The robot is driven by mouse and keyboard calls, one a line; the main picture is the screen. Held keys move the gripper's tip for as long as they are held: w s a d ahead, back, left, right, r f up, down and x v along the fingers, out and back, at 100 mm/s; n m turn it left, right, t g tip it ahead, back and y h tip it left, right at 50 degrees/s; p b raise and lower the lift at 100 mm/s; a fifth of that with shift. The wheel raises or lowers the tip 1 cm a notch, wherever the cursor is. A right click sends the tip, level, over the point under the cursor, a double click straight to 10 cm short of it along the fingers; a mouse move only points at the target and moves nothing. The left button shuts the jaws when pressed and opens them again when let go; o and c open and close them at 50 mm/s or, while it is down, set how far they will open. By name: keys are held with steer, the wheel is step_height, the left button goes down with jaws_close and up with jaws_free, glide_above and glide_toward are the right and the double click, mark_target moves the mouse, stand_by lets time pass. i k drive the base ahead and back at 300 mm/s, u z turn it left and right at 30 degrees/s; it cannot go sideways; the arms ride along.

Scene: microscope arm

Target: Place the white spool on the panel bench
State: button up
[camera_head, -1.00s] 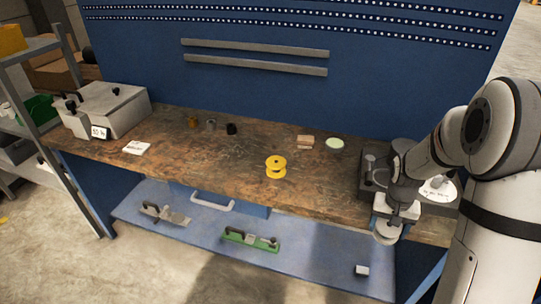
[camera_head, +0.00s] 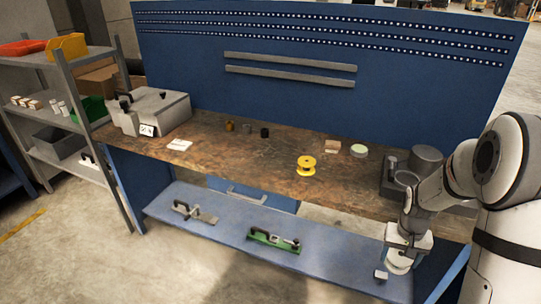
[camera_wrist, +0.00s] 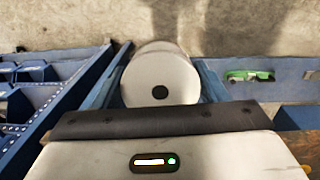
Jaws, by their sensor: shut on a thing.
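The white spool (camera_wrist: 160,72) is between the two fingers of my gripper (camera_wrist: 160,90) in the wrist view, its round face with a dark centre hole toward the camera. In the head view my gripper (camera_head: 400,262) hangs at the right, in front of the bench's front edge, with the pale spool (camera_head: 398,266) at its end. My gripper is shut on it. The panel bench has a worn brown wooden top (camera_head: 235,165) and a blue perforated back panel (camera_head: 190,50). A yellow spool (camera_head: 306,166) stands on the top, right of the middle.
Small pots, a block (camera_head: 332,146) and a pale green disc (camera_head: 359,150) stand toward the back. A dark grey machine (camera_head: 425,165) occupies the right end. The front middle is clear.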

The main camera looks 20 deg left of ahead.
mark_target(261, 154)
steer(key=z, duration=0.6)
steer(key=i, duration=0.1)
steer(key=u, duration=2.85)
steer(key=i, duration=0.15)
steer(key=u, duration=0.35)
steer(key=i, duration=2.05)
steer(key=z, duration=2.65)
steer(key=i, duration=0.2)
steer(key=z, duration=0.05)
